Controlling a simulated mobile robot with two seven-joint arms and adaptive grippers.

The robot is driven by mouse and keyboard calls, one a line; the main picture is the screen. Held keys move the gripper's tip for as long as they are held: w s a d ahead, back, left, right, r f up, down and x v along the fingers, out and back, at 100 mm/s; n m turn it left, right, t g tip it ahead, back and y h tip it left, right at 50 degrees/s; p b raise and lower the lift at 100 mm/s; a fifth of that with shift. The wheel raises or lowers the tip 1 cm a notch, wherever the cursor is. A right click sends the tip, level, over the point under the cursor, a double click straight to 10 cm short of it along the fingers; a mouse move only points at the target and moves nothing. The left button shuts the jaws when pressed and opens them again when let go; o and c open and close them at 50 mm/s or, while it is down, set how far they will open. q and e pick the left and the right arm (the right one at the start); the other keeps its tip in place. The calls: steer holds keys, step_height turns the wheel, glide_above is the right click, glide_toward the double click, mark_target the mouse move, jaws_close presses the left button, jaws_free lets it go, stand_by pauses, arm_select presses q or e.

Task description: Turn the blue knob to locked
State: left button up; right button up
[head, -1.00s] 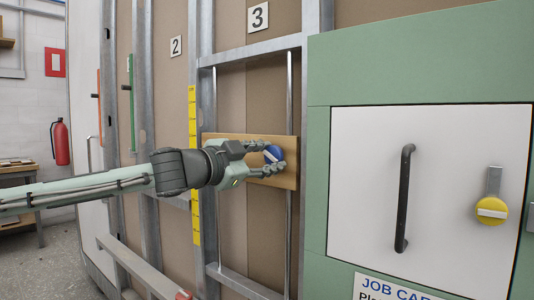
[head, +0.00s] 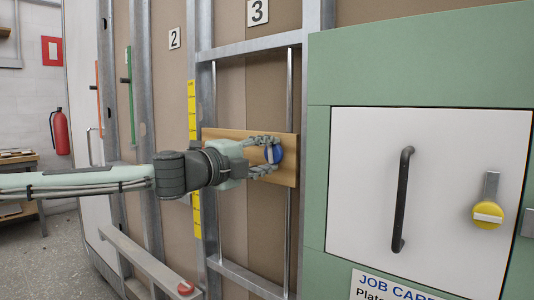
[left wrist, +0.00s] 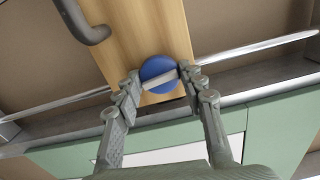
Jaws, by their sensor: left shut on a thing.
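The blue knob (head: 278,154) sits on a wooden board (head: 222,139) fixed between metal studs, under the number 3 sign. It has a pale bar across its face, close to upright in the head view. In the left wrist view the blue knob (left wrist: 158,66) lies between my fingertips, with the bar running from one finger toward the other. My left gripper (head: 271,156) is shut on the knob from the front, one finger above and one below; it also shows in the left wrist view (left wrist: 161,80). My right gripper is not in view.
A green-framed white door stands close at the right, with a black handle (head: 402,200) and a yellow knob (head: 487,215). A yellow strip (head: 192,110) runs on a stud left of the board. A low metal rail (head: 145,261) has a red end piece.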

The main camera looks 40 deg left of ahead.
arm_select(q)
steer(key=shift+r+m, duration=0.1)
steer(key=shift+m, duration=0.5)
steer(key=o, duration=1.2)
steer(key=shift+c, duration=0.2)
